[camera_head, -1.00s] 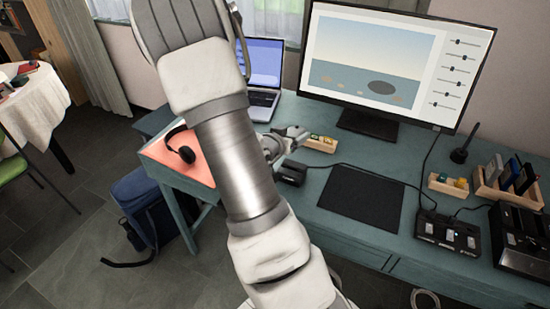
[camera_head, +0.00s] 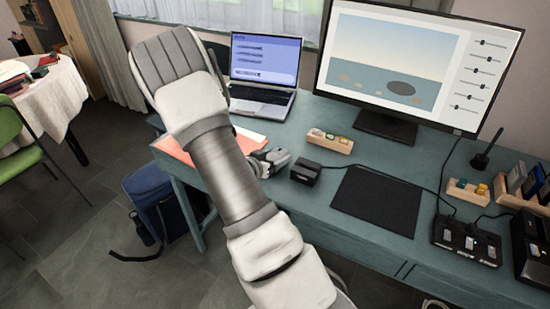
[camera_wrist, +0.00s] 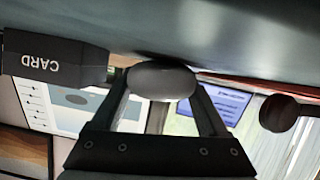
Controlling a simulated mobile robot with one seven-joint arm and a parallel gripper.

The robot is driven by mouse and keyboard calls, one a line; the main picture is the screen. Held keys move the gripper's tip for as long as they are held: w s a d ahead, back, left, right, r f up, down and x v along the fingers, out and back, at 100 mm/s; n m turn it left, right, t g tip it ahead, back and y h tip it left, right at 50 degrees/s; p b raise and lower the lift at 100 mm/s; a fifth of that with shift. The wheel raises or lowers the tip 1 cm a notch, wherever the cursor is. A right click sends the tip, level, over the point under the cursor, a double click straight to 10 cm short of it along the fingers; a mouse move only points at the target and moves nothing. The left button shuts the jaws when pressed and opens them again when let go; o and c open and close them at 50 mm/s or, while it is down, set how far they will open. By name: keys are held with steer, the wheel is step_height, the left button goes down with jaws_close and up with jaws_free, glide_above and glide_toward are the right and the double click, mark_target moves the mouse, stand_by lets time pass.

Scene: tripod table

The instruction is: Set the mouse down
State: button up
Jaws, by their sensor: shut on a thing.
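The mouse is a smooth pale grey oval (camera_wrist: 162,82) in the wrist view. My gripper (camera_wrist: 161,86) is shut on it, one dark finger at each side. The picture is upside down there, with the tabletop along the top. The mouse is very close to the tabletop, with a dark shadow between; I cannot tell if it touches. In the head view my gripper (camera_head: 270,158) is low over the desk's left part, partly hidden by my arm. I cannot make out the mouse clearly there.
A black card box (camera_head: 306,172) stands just right of my gripper; it shows its CARD label in the wrist view (camera_wrist: 52,60). A black mat (camera_head: 376,200) lies further right. A laptop (camera_head: 262,85) and a wooden tray (camera_head: 330,142) stand behind. Dark headphones (camera_wrist: 279,113) show in the wrist view.

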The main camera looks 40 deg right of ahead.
steer(key=shift+f, duration=0.2)
steer(key=o, duration=1.3)
steer(key=shift+r, duration=0.1)
steer(key=shift+r, duration=0.1)
